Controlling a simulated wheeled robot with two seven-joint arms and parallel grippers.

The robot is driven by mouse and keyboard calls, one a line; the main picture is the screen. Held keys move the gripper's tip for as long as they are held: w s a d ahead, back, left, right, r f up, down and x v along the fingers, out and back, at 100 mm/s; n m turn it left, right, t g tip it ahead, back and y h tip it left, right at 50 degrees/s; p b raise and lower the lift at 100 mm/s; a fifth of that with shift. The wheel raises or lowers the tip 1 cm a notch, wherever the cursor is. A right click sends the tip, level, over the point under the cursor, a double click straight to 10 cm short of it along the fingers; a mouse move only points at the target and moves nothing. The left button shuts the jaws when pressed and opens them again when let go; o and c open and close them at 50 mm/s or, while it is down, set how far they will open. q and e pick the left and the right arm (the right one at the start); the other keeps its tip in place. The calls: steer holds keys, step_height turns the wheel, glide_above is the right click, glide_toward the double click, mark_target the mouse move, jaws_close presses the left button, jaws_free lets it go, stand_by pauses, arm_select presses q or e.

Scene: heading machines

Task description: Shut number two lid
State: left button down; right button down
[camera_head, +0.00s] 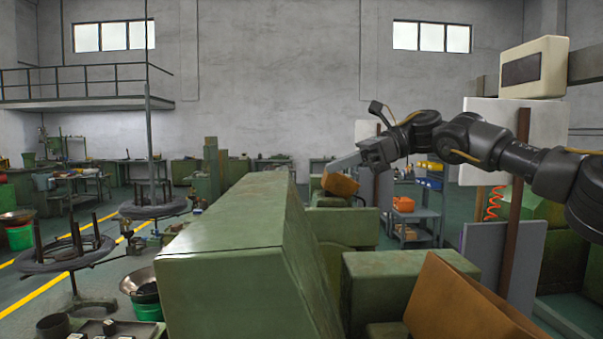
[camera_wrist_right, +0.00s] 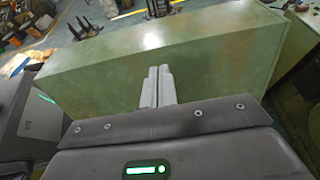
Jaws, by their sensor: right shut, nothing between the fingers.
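A large green box-shaped machine lid (camera_head: 225,235) stands in the middle of the head view, its sloping top running away from me. I see no number on it. A broad green panel (camera_wrist_right: 205,52) fills much of the right wrist view. My right gripper (camera_head: 335,165) reaches in from the right, to the right of the lid's far end in the head view. In the wrist view its two fingers (camera_wrist_right: 157,78) are together and empty, pointing at the green panel. I cannot tell whether they touch it. My left gripper is not in view.
An orange-brown block (camera_head: 340,185) shows just below the right gripper. Green machine housings and a brown slanted panel (camera_head: 465,305) stand at the right front. A cart with an orange case (camera_head: 403,204) stands behind. Round racks (camera_head: 65,255) stand on the floor at left.

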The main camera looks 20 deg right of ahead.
mark_target(288, 186)
steer(key=p+x, duration=0.3)
steer(key=x, duration=0.4)
steer(key=shift+w+p, duration=0.1)
steer(key=shift+p, duration=0.25)
steer(key=shift+w+a+f, duration=0.1)
steer(key=shift+a+f, duration=0.1)
steer(key=shift+a, duration=0.35)
steer(key=shift+f, duration=0.1)
